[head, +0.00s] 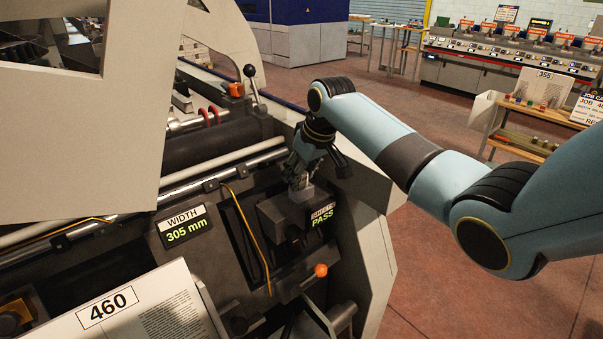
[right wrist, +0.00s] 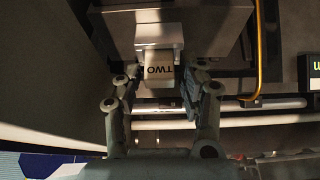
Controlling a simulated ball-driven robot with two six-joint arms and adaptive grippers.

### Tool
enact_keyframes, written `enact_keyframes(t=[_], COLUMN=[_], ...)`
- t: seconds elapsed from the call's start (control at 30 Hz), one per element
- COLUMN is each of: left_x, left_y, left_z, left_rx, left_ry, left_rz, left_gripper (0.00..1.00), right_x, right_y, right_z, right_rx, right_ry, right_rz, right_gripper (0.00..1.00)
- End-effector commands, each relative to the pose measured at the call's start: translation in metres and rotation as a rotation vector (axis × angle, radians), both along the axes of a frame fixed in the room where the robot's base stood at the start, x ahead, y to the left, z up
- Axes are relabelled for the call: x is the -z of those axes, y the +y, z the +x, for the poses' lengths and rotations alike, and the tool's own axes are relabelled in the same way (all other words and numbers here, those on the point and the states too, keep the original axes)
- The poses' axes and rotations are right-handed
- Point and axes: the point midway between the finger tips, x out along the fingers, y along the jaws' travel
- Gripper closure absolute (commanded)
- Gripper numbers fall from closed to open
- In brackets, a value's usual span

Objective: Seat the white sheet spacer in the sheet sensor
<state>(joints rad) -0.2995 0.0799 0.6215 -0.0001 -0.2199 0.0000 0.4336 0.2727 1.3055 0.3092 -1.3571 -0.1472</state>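The sheet sensor (head: 283,217) is a dark box on the machine's side, with a small display reading PASS (head: 322,222) on it. In the right wrist view, a pale spacer (right wrist: 159,71) lettered TWO sits in the light grey slot part of the sensor (right wrist: 159,36). My right gripper (head: 301,172) is just above the sensor. In the right wrist view my right gripper (right wrist: 157,90) has its fingers apart, one on each side of the spacer, with gaps showing. How deep the spacer sits is hard to tell. My left gripper is out of view.
A WIDTH 305 mm display (head: 184,226) and a yellow cable (head: 247,240) are left of the sensor. An orange-knobbed lever (head: 321,270) is below it. A sheet marked 460 (head: 130,305) is at lower left. A wooden shelf (head: 530,115) stands at right, beyond open floor.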

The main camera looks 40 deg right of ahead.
Motion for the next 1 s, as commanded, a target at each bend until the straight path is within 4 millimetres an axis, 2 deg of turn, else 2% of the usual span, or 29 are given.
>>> enact_keyframes(t=[0.3,0.43,0.8,1.0], left_x=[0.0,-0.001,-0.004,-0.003], left_y=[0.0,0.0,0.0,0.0], left_z=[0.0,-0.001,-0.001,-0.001], left_rx=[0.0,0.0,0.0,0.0], left_ry=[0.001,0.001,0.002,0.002], left_rz=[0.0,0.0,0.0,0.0], left_gripper=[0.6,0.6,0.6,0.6], right_x=[-0.001,-0.009,-0.081,-0.107], right_y=[0.0,-0.001,-0.004,-0.004], right_z=[0.0,-0.002,-0.031,-0.042], right_rx=[0.0,-0.001,0.0,0.0], right_ry=[-0.001,-0.002,-0.004,-0.002], right_rz=[0.0,-0.001,-0.003,-0.001], right_gripper=[0.48,0.48,0.48,0.48])
